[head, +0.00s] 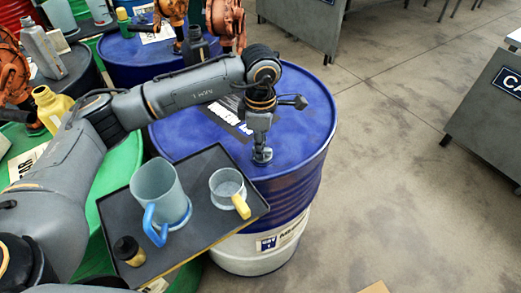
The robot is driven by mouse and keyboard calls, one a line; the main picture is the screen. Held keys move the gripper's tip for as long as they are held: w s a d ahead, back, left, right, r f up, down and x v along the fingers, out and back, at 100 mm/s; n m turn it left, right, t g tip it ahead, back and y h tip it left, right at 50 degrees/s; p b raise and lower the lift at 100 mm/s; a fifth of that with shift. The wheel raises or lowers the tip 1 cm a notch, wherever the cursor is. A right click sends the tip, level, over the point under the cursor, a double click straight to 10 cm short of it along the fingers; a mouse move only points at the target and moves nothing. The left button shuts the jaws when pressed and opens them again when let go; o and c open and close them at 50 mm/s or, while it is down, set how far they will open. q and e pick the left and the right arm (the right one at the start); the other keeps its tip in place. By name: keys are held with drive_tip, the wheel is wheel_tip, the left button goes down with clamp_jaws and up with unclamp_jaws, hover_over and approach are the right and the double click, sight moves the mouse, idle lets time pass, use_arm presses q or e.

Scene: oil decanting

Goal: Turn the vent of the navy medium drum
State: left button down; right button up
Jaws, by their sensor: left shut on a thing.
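The navy drum (300,100) stands upright on the floor at the middle of the head view, with a white lower band and a label on its side. My left arm reaches in from the left over its top. My left gripper (262,154) points down at the near part of the lid, shut on the small vent there. The vent itself is mostly hidden by the fingers. My right gripper is not in view.
A dark tray (212,240) in front of the drum bears a jug with a blue handle (158,190), a cup with a yellow handle (228,187) and a small black-topped item (128,250). More drums and cans crowd the left. The floor (400,160) at right is clear.

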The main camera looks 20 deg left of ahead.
use_arm(q)
drive_tip(key=n+b, duration=0.2)
drive_tip(key=n, duration=0.2)
drive_tip(key=shift+n, duration=0.4)
idle(0.4)
drive_tip(key=c, duration=1.3)
unclamp_jaws()
wheel_tip(320, 180, up, 12)
drive_tip(key=shift+r, duration=0.1)
